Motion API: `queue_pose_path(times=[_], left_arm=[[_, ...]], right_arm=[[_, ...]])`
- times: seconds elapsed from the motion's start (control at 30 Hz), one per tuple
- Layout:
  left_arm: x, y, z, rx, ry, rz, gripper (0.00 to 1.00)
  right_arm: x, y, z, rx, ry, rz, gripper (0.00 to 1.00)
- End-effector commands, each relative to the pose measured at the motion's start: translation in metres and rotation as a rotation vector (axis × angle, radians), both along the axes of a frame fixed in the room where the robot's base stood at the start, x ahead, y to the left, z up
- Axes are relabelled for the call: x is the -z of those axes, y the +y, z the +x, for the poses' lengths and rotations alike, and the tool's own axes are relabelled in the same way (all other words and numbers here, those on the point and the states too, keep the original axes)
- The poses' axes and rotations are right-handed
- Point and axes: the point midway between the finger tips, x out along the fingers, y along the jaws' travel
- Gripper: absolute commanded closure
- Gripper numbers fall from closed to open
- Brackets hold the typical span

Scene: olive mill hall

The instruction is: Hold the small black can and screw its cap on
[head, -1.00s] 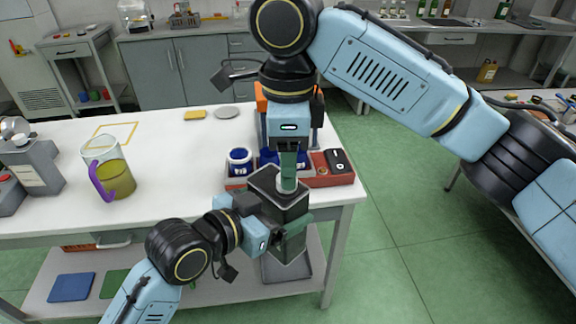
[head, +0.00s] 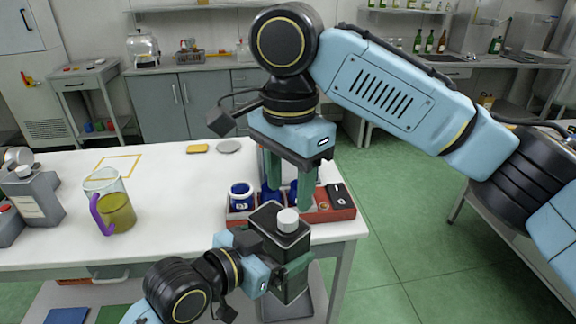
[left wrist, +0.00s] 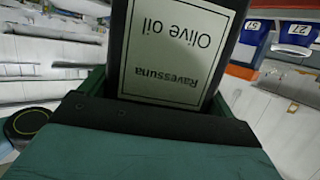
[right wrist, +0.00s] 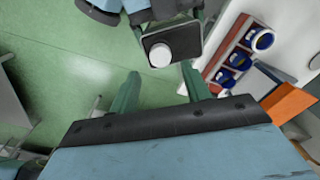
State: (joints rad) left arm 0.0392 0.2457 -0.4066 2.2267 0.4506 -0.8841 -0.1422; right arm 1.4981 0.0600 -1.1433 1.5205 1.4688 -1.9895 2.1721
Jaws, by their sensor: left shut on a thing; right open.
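The small black can (head: 291,272) is upright in my left gripper (head: 291,268), which is shut on it beyond the table's front edge. Its label, with the words "Olive oil", shows upside down in the left wrist view (left wrist: 175,45). The white cap (head: 288,220) sits on the can's top, and it shows in the right wrist view too (right wrist: 160,55). I cannot tell how tightly it sits. My right gripper (head: 289,203) is open and empty, its fingers apart above and behind the cap, touching nothing that I can see.
A red tray (head: 340,214) with blue-and-white cups (head: 241,196) and a black device (head: 337,194) stands just behind the can. A jug of yellow-green oil (head: 117,210) and a grey can (head: 38,197) stand to the left on the white table (head: 165,215). The table's middle is clear.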

Motion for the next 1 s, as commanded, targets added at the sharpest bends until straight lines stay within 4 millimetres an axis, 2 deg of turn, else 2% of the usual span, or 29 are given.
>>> queue_pose_path(times=[1.0], left_arm=[[-0.001, 0.000, 0.000, 0.000, -0.002, -0.002, 0.75]], right_arm=[[-0.015, 0.001, 0.000, -1.939, 0.002, -0.001, 0.53]])
